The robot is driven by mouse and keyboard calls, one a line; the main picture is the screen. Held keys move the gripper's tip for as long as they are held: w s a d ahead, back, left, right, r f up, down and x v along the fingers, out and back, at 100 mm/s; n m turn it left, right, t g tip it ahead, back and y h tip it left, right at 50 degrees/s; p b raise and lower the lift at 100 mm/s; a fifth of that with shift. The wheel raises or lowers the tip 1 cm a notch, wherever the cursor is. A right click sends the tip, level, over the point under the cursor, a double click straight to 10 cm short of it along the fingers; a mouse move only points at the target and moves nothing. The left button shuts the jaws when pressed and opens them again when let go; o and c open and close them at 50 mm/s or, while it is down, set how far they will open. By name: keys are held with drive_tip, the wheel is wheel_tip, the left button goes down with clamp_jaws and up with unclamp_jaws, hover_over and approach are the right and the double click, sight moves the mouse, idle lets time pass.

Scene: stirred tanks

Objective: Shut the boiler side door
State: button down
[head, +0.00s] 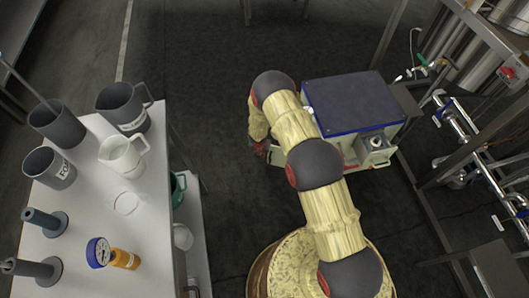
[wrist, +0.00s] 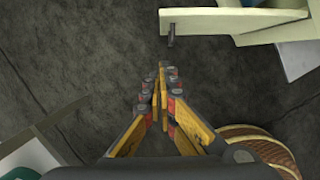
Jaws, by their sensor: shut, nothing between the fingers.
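The boiler (head: 350,100) is a pale box with a blue top, standing on the floor right of my arm in the head view. In the wrist view, a cream panel (wrist: 225,20), which looks like its side door, sticks out at the top with a dark handle (wrist: 171,40) at its left end. It appears to stand open. My gripper (wrist: 162,72) is shut and empty, pointing at the floor just below the handle in the picture, apart from it. In the head view my gripper (head: 262,148) is left of the boiler, and my arm hides most of the door.
A white table (head: 90,215) with jugs, a gauge and dark stands is at the left. Metal frames and pipes (head: 465,130) stand at the right. A grey box (head: 375,152) is on the boiler's front. Dark floor (head: 215,90) is clear left of and behind the boiler.

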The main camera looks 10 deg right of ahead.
drive_tip(key=w+d+f+b, duration=0.3)
drive_tip(key=w+f+b, duration=0.2)
drive_tip(key=f, duration=0.4)
drive_tip(key=shift+w, duration=0.15)
drive_tip(key=shift+w, duration=0.1)
idle(0.4)
